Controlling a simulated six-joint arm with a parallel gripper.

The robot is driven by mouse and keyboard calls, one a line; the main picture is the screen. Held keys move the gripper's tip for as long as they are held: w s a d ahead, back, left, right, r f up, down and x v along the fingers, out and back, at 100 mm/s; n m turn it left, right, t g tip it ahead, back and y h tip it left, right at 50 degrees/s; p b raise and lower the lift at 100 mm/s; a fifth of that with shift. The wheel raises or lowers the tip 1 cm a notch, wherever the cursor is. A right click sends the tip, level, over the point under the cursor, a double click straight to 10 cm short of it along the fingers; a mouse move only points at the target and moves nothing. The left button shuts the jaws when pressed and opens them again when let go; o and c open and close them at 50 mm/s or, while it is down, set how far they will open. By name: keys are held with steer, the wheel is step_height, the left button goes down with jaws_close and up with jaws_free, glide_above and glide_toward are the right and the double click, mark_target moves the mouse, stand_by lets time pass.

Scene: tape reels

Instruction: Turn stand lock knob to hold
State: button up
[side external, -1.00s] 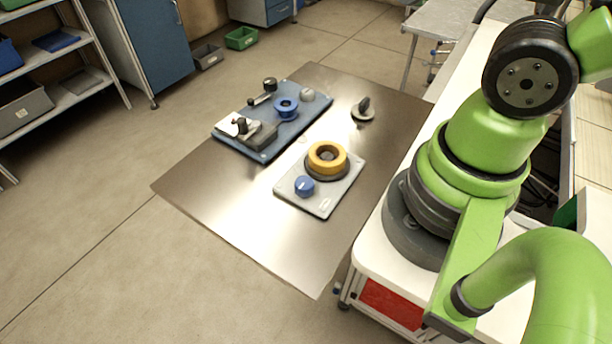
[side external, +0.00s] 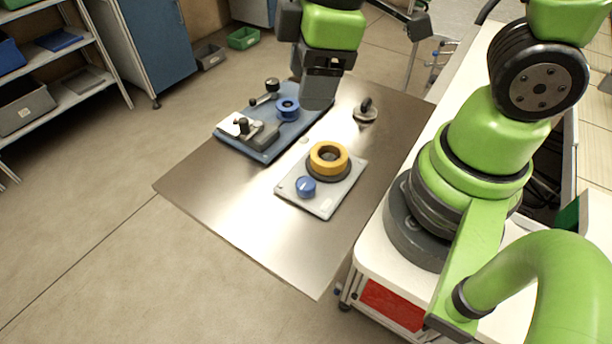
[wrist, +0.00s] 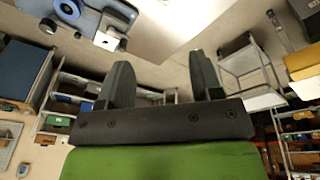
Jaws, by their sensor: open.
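The blue lock knob (side external: 305,186) with a pale pointer line sits at the front left of a light grey stand plate (side external: 320,208). A yellow tape reel (side external: 342,158) lies on a dark round hub on the same plate, behind the knob. My gripper (side external: 317,104) hangs above the back of the table, well above and behind the knob, and touches nothing there. In the wrist view my gripper (wrist: 160,62) shows two dark fingers spread apart with nothing between them. The knob does not show clearly in the wrist view.
A blue base plate (side external: 263,154) with a small blue reel (side external: 287,109) and grey parts lies at the back left, partly behind my gripper. A dark-handled round piece (side external: 366,112) stands at the back right. The table's front left (side external: 240,210) is clear.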

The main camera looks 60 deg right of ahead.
mark_target(306, 183)
steer(key=f+n, duration=0.2)
steer(key=f, duration=0.3)
steer(key=a+f+n+g, duration=0.1)
steer(key=f+n, duration=0.1)
steer(key=f, duration=0.4)
steer(key=f+n+g, duration=0.1)
steer(key=f+n, duration=0.1)
steer(key=f, duration=0.4)
steer(key=shift+s+a+f+h, duration=0.25)
steer(key=shift+a+h, duration=0.1)
steer(key=shift+h, duration=0.05)
steer(key=c, duration=0.9)
